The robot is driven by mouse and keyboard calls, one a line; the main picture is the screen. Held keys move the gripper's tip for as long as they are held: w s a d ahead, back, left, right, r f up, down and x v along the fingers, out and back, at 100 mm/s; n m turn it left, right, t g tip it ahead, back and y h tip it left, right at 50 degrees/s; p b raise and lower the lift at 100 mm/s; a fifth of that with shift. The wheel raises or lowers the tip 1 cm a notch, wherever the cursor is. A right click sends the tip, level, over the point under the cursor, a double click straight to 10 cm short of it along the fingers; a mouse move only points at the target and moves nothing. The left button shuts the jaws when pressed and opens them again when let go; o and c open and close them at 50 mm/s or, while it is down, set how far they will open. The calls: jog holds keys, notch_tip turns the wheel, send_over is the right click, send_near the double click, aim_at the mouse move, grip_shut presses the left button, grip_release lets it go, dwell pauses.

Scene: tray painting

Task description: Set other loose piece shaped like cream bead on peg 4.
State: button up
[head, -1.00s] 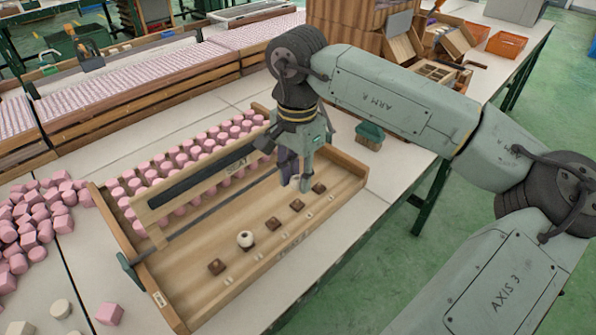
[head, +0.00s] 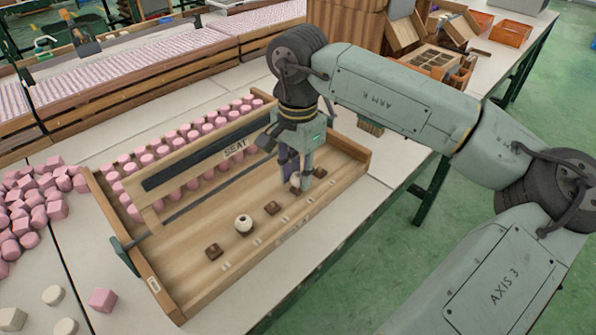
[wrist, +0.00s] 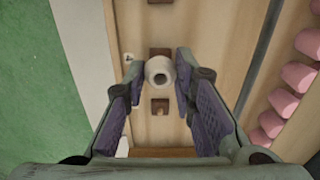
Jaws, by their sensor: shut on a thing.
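My gripper (head: 295,182) is low over the tray (head: 165,295), shut on a cream bead (wrist: 160,72) with a round hole on top. In the wrist view the bead sits between both fingertips and partly covers a dark square peg base (wrist: 159,52). In the head view the fingers hide most of this bead and the fourth peg spot from the left. I cannot tell whether the bead is around its peg. Another cream bead (head: 243,222) stands at the second spot from the left. Dark bases (head: 214,251), (head: 272,208) and (head: 320,172) carry no bead.
A raised bar marked SEAT (head: 205,155) crosses the tray behind the peg row, with pink pieces (head: 163,151) beyond it. Loose cream pieces (head: 53,295) and a pink block (head: 102,299) lie on the table at the left front, near a pink heap (head: 35,200).

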jog(key=shift+f+b, duration=0.6)
jog(key=shift+b, duration=0.3)
dwell(0.9)
dwell(0.3)
jog(key=o, duration=0.9)
jog(key=shift+o, duration=0.4)
jog(key=o, duration=0.4)
jog(key=shift+r, duration=0.1)
jog(key=shift+r+p, duration=1.7)
jog(key=shift+r, duration=1.2)
jog(key=shift+r, duration=0.1)
